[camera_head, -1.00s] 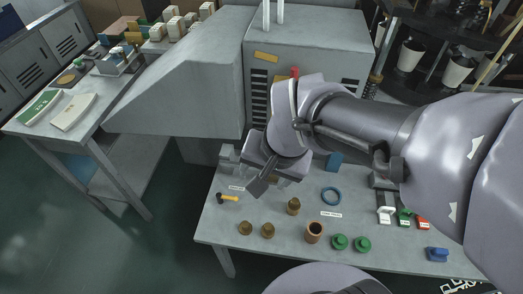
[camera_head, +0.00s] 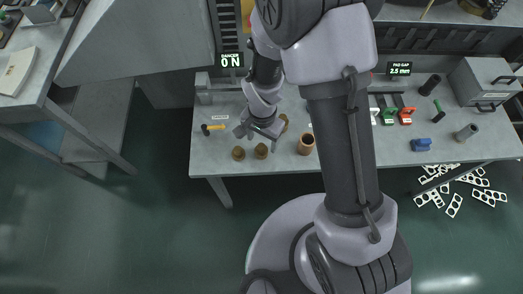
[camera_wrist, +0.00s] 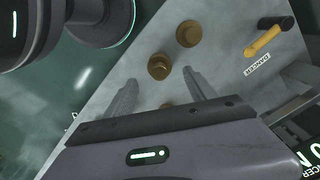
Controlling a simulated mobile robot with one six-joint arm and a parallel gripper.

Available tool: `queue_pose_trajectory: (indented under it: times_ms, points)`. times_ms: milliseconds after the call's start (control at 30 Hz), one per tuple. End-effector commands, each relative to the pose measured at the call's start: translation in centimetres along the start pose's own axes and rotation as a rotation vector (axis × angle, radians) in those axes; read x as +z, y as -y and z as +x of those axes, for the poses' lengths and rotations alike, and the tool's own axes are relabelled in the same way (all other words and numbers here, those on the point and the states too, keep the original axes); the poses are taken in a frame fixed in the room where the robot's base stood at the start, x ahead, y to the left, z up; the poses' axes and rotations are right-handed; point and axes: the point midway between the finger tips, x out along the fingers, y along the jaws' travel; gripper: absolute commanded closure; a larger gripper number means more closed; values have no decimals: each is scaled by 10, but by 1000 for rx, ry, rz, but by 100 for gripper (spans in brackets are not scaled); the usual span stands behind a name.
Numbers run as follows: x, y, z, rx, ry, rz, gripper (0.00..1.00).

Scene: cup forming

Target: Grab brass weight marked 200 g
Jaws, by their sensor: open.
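In the head view, the left weight (camera_head: 239,153) and the middle weight (camera_head: 261,151) stand near the bench's front edge. In the wrist view, my gripper (camera_wrist: 160,77) is open and empty, fingers apart. One weight (camera_wrist: 160,66) appears just beyond the fingertips and another (camera_wrist: 188,34) farther off.
A yellow-and-black tool (camera_head: 214,127) lies left on the bench (camera_head: 210,160); it also shows in the wrist view (camera_wrist: 268,36). A brown cup-like piece (camera_head: 306,144) stands right of the weights.

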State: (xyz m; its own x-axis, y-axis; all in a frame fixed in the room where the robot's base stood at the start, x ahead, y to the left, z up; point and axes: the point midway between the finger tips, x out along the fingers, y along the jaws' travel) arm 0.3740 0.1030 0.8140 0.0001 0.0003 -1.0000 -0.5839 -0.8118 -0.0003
Motion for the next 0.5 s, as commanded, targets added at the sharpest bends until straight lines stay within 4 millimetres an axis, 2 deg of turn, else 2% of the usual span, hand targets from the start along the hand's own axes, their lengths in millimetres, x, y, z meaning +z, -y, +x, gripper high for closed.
queue_pose_trajectory:
  times_ms: [233, 300, 467, 500]
  points:
    - [4, 0, 47, 2, 0, 0, 35]
    - [3, 0, 52, 1, -1, -1, 35]
    - [3, 1, 49, 0, -2, 0, 35]
    - [3, 1, 49, 0, -2, 0, 43]
